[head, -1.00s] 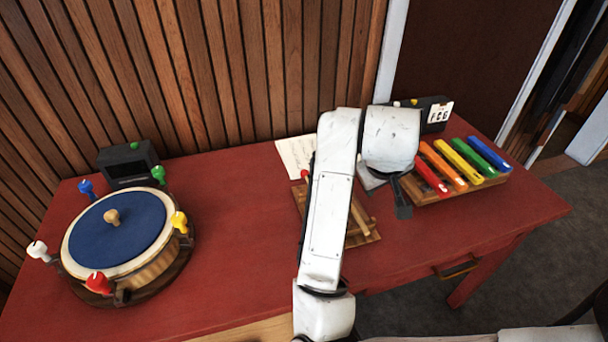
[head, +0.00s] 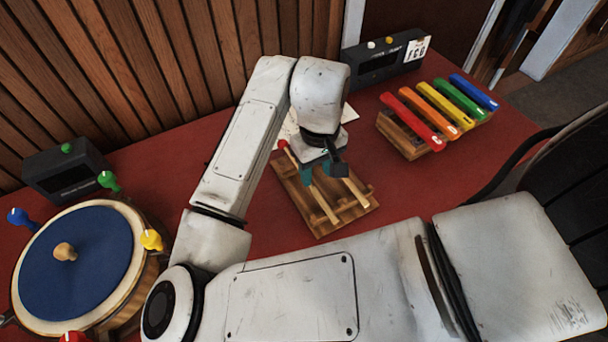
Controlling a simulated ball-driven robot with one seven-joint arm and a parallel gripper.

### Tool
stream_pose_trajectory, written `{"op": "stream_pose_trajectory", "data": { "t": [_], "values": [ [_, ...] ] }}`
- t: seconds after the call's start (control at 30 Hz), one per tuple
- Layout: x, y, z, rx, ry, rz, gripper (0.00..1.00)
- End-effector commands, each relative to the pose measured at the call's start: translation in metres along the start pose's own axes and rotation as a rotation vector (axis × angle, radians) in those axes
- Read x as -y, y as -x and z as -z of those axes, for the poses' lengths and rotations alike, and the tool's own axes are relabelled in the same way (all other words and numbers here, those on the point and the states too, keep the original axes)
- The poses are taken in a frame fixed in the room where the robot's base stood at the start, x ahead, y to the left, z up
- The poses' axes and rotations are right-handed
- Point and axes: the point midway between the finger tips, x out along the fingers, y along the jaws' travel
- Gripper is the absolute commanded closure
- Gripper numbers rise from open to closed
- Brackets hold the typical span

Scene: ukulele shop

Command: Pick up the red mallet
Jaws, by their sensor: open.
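The red mallet (head: 283,144) rests on a small wooden rack (head: 325,227). Its red ball head points to the back left, and its pale stick runs toward the front of the rack. A second pale stick (head: 355,193) lies to its right, with its far end hidden behind my gripper. My gripper (head: 322,171) points down over the rack with its fingers apart and nothing held. Its left finger is close to the red mallet's stick; I cannot tell whether they touch.
A xylophone (head: 405,147) with coloured bars stands to the right of the rack. A drum-like device (head: 80,250) with coloured pegs is at the left. Dark boxes (head: 65,172) and (head: 385,62) stand at the back. Red tabletop (head: 250,215) is clear left of the rack.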

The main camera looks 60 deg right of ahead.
Motion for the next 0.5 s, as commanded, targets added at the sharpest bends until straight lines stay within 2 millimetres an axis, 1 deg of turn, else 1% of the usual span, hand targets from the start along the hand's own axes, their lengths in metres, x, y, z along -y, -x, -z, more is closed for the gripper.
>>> {"op": "stream_pose_trajectory", "data": {
  "t": [0.17, 0.4, 0.5],
  "values": [
    [0.002, -0.012, 0.000, 0.000, 0.001, 0.001, 0.55],
    [0.006, -0.046, 0.000, 0.000, 0.001, 0.001, 0.55],
    [0.005, -0.054, 0.000, 0.000, 0.000, -0.001, 0.55]
  ]
}}
